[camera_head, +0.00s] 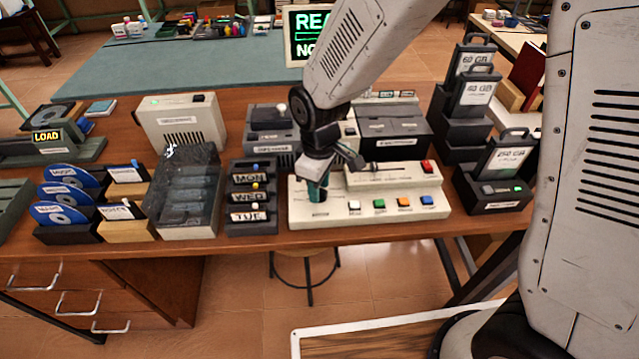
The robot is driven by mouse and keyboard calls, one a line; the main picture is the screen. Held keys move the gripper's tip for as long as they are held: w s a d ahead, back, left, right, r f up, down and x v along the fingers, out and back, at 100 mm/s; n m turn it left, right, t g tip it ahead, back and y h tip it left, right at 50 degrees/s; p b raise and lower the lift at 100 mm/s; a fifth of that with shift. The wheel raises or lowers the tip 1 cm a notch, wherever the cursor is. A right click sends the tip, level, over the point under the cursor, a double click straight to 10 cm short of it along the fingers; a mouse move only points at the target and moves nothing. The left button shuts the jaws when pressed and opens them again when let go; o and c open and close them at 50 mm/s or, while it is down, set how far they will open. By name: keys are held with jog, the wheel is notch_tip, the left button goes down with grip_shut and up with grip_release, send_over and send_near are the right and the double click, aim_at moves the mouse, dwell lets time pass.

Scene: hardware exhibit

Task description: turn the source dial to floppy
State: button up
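The cream control console (435,208) sits on the wooden bench, right of centre, with white, green, orange and blue buttons along its front. A small label (320,214) is at its left front, too small to read. My gripper (317,190) points down over the left part of this console. A teal part shows at its tip; I cannot tell whether it is a fingertip or a knob. The source dial is not clearly visible; my gripper covers that part of the panel. Whether the fingers are open or shut is not clear.
A red button (427,166) and a slider slot lie on the console's raised back part. The MON, WED and TUE holder (251,196) stands close on the left. Black drive docks (492,190) stand on the right. A sign (306,30) stands behind my arm.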

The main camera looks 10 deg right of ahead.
notch_tip(320, 180, up, 8)
jog(key=shift+f, duration=0.15)
dwell(0.6)
jog(key=s+d+r+m, duration=0.5)
jog(key=s+d+r, duration=0.2)
jog(key=s+d, duration=0.3)
jog(key=s+d+r+m+t, duration=0.1)
jog(key=s+d+r+m, duration=0.5)
jog(key=s+d, duration=0.4)
jog(key=shift+d+r+m, duration=0.3)
jog(key=shift+d+r, duration=0.2)
jog(key=shift+r, duration=0.35)
